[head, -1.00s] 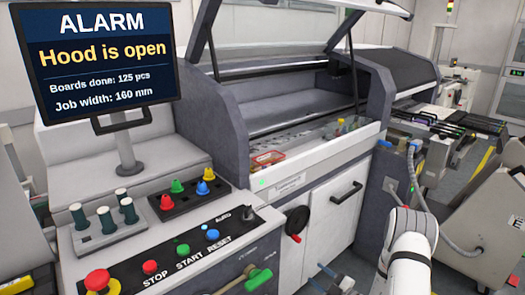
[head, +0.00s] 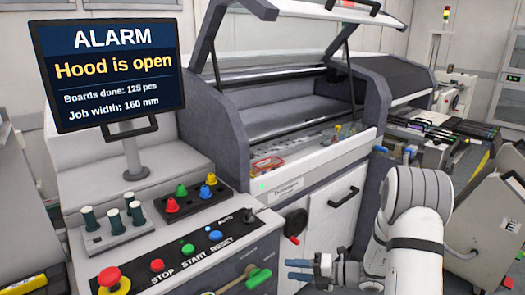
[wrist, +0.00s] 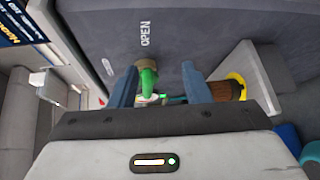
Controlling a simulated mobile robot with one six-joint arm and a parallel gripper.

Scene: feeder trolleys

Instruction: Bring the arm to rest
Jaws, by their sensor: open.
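My white arm (head: 412,225) reaches in from the lower right in the head view. My gripper (head: 290,269) points left there, with its blue fingers apart and nothing held. In the wrist view my gripper (wrist: 160,86) is also open. A green handle (wrist: 149,79) shows beyond the gap between its fingers, below the word OPEN. The green handle (head: 258,279) is on the machine's front in the head view, to the left of the fingertips with a gap in the picture.
The machine's hood (head: 300,30) stands raised. The screen (head: 107,68) reads "Hood is open". The button panel (head: 190,250) is on the left. A grey trolley (head: 492,215) stands close on the right of my arm. A brown knob (wrist: 222,91) shows in the wrist view.

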